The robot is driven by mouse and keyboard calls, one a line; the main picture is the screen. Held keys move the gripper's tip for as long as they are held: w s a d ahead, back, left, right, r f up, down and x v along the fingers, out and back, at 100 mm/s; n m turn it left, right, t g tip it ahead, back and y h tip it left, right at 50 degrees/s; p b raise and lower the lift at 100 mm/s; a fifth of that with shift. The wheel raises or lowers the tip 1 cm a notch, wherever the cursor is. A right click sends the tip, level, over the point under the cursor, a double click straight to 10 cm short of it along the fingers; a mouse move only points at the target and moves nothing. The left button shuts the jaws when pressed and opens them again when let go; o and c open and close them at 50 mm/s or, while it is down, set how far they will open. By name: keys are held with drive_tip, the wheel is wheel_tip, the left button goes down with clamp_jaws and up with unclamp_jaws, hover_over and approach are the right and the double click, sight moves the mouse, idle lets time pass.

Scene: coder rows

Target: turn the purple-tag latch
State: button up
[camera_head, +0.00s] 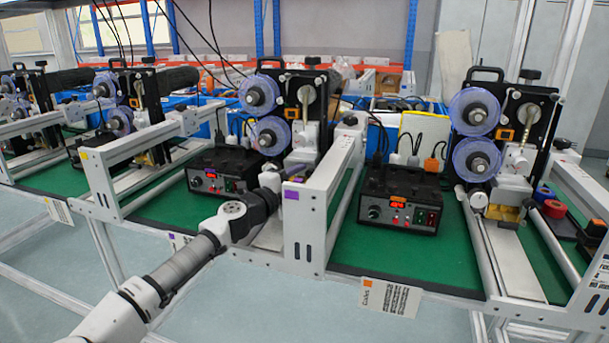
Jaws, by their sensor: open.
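A small purple tag (291,195) is on the upper front of a white metal frame plate (305,228), right of my arm's end. It marks the row with the middle coder machine (293,108), a black plate with two purple-blue reels. My arm reaches in from the lower left, and my gripper (290,173) is at the lower front of this machine, just above and behind the tag. It is open, but its fingers are small and hard to make out. I cannot pick out the latch; the gripper and arm may hide it. Contact cannot be told.
A black control box (222,170) stands left of my gripper, and another control box (400,200) stands right of the frame plate. A similar coder machine (503,120) is at the right. White rails run between rows over the green bench top (350,250). Cables hang above.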

drive_tip(key=shift+x, duration=1.1)
clamp_jaws()
